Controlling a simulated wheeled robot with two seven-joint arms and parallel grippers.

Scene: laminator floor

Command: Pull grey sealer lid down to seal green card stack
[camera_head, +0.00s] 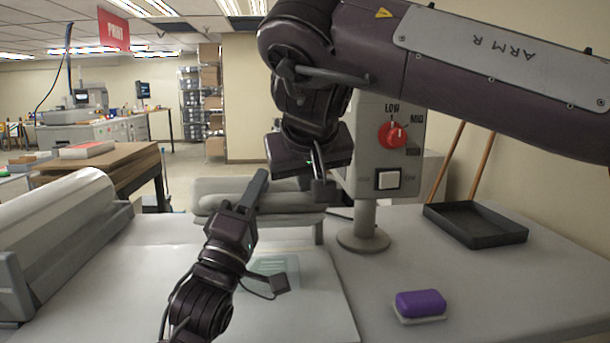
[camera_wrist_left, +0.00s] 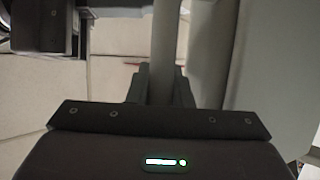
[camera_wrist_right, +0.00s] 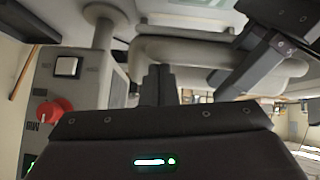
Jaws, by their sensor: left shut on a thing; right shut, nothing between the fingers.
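The grey sealer lid (camera_head: 225,187) with its rounded bar spans the middle of the head view, behind my left gripper. My left gripper (camera_head: 257,185) is shut on the lid's grey bar (camera_wrist_left: 165,40), which runs between its fingers in the left wrist view. My right gripper (camera_head: 322,188) is shut and empty beside the right part of the lid. In the right wrist view its closed fingers (camera_wrist_right: 159,85) overlap the lid's tubular bar (camera_wrist_right: 185,48); contact cannot be told. A pale green card stack (camera_head: 272,266) lies on the white board, partly hidden by my left wrist.
A grey control box (camera_head: 372,170) with a red knob (camera_head: 392,135) stands on a post right of the lid. A black tray (camera_head: 474,226) and a purple block (camera_head: 420,303) lie on the right. A large roll (camera_head: 60,230) stands left.

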